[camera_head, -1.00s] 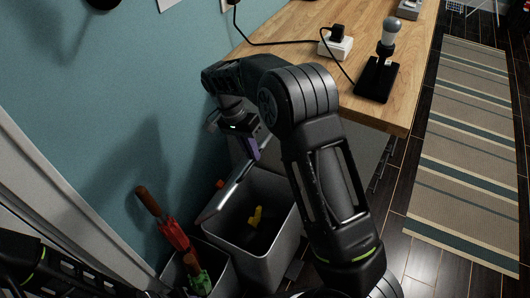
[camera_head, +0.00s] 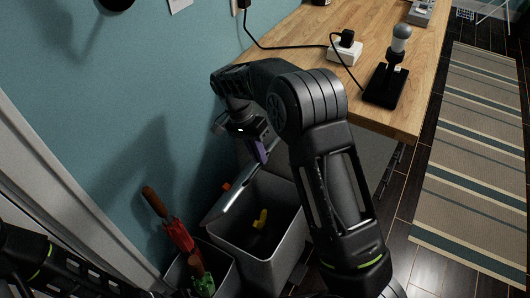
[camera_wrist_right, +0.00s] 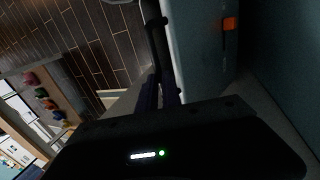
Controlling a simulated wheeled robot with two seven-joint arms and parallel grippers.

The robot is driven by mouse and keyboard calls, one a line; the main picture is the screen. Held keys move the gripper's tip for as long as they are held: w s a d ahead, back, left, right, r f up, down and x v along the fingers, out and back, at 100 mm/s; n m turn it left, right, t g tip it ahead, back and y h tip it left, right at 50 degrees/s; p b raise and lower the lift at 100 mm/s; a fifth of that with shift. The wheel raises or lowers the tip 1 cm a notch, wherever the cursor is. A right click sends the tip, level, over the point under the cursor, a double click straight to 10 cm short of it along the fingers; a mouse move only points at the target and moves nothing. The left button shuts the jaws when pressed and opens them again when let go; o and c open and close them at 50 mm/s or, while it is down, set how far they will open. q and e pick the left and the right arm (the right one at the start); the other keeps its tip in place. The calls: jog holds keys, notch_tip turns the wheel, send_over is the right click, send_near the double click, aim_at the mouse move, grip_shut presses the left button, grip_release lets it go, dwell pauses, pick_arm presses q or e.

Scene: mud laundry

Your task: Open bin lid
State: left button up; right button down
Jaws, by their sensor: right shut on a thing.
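The grey bin (camera_head: 283,262) stands on the floor below the desk's near end, against the teal wall. Its mouth is open and a yellow thing (camera_head: 261,218) lies inside. The bin lid (camera_head: 228,200) is raised at the wall side, seen nearly edge-on. My right gripper (camera_head: 262,153) reaches down at the lid's far end, with its fingers shut on the lid; the contact is partly hidden. In the right wrist view the pale lid (camera_wrist_right: 190,45) runs beside the dark fingers (camera_wrist_right: 165,85). My left arm shows at the lower left, its gripper out of view.
A smaller container (camera_head: 222,262) holds a red umbrella (camera_head: 178,233) and a green item (camera_head: 203,284), left of the bin. The wooden desk (camera_head: 300,45) carries a lamp (camera_head: 390,75) and a white socket block (camera_head: 345,53). A striped rug (camera_head: 470,150) lies at right.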

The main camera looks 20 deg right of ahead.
jog(key=shift+a+f, duration=0.2)
jog(key=shift+a, duration=0.15)
jog(key=c, duration=1.5)
grip_release()
jog(key=shift+a+r, duration=0.15)
jog(key=shift+a, duration=0.65)
jog(key=shift+w+a+r, duration=0.1)
jog(key=shift+a, duration=0.05)
jog(key=shift+w+a+r+p, duration=0.1)
jog(key=shift+w+r+p, duration=0.35)
jog(key=shift+r+p, duration=0.25)
jog(key=w+a+r+p, duration=0.1)
jog(key=p, duration=0.1)
jog(key=w+a+r+p, duration=0.1)
jog(key=w+r+p, duration=0.1)
jog(key=p, duration=0.1)
jog(key=w+a+r+p, duration=0.1)
jog(key=p, duration=0.1)
jog(key=shift+w+r, duration=0.25)
